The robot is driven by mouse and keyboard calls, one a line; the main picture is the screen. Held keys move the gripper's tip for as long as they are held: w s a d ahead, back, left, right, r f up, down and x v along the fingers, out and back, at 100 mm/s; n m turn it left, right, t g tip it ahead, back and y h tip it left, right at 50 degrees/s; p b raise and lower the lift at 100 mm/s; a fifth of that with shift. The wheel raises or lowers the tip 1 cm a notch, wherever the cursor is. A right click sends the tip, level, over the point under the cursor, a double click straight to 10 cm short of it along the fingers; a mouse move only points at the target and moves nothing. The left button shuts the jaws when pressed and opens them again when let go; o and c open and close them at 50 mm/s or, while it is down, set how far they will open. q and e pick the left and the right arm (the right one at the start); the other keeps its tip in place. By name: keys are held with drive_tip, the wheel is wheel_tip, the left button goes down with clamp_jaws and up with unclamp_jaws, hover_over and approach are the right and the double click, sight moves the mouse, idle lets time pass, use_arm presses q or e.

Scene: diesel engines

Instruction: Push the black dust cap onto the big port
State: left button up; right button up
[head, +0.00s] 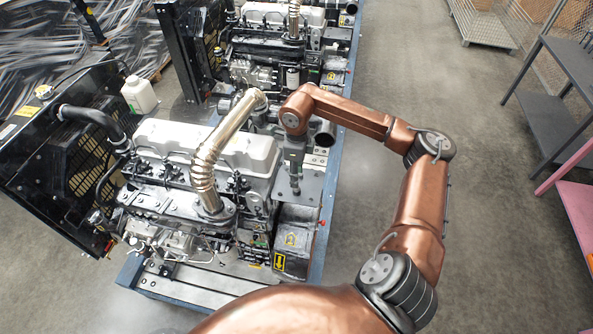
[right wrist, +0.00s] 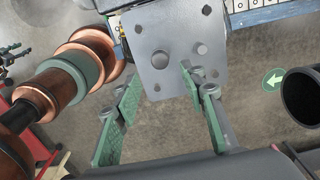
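The open dark pipe mouth that looks like the big port (head: 325,133) is on the engine's right side in the head view. It also shows at the right edge of the right wrist view (right wrist: 303,97). My right gripper (head: 295,188) points down over a grey plate beside the engine. In the right wrist view its green-padded fingers (right wrist: 164,88) are apart with nothing between them. The grey plate (right wrist: 180,78) lies beyond the fingertips, with holes and small round knobs on it. I cannot make out the black dust cap for sure in either view. My left gripper is not in view.
The near engine (head: 215,145) carries a shiny bent exhaust pipe (head: 205,170) left of my right gripper. A second engine (head: 265,50) stands behind. A dark shelf (head: 560,120) and a pink one stand at the right. The floor between is clear.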

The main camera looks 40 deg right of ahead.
sight(297, 190)
wheel_tip(297, 190, down, 2)
drive_tip(key=shift+b, duration=0.3)
drive_tip(key=shift+f+b, duration=0.6)
drive_tip(key=shift+f, duration=0.25)
drive_tip(key=shift+f+b, duration=1.45)
drive_tip(key=shift+f, duration=0.4)
drive_tip(key=shift+c, duration=0.2)
clamp_jaws()
drive_tip(key=shift+r, duration=0.1)
